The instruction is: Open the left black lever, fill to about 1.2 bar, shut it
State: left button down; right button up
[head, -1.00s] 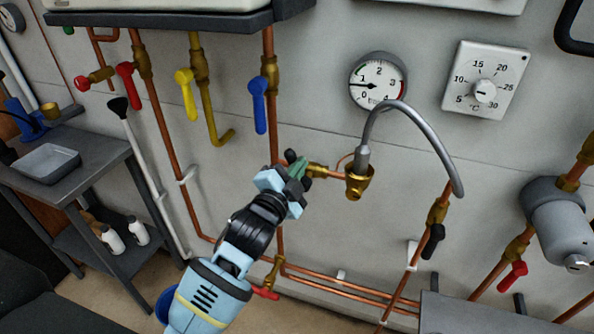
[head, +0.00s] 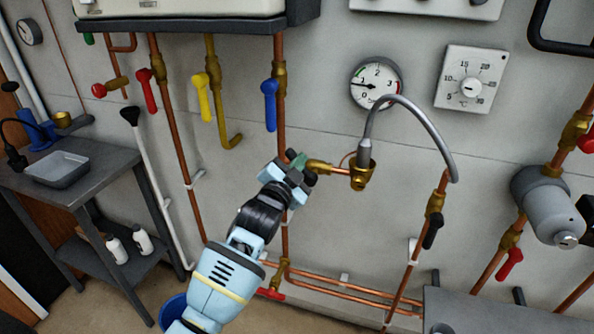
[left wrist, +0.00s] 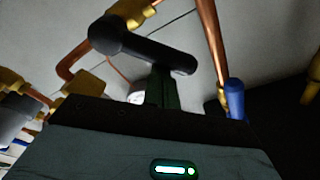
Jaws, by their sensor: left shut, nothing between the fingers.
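The left black lever (left wrist: 150,48) shows in the left wrist view, running right from its round end. In the head view my left gripper (head: 297,160) largely hides it, beside the brass fitting (head: 320,167) left of the grey hose. My gripper is shut and empty. Its green fingertips (left wrist: 163,88) lie just below the lever in the wrist view; I cannot tell whether they touch it. The pressure gauge (head: 377,83) has its needle pointing left, between 0 and 1. The right black lever (head: 433,231) hangs along its pipe at the hose's other end. My right gripper is out of view.
The grey hose (head: 423,122) arches right of my gripper. A blue lever (head: 270,105) and a yellow lever (head: 202,97) hang to its left. A grey side table (head: 95,182) stands left, and a grey cylinder (head: 543,205) sits on pipework at right.

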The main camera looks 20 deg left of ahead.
pick_arm(q)
jog(key=shift+w+a+f+n, duration=0.2)
jog(key=shift+a+f+n, duration=0.15)
jog(key=shift+a+n, duration=0.25)
jog(key=shift+f, duration=0.1)
dwell(0.3)
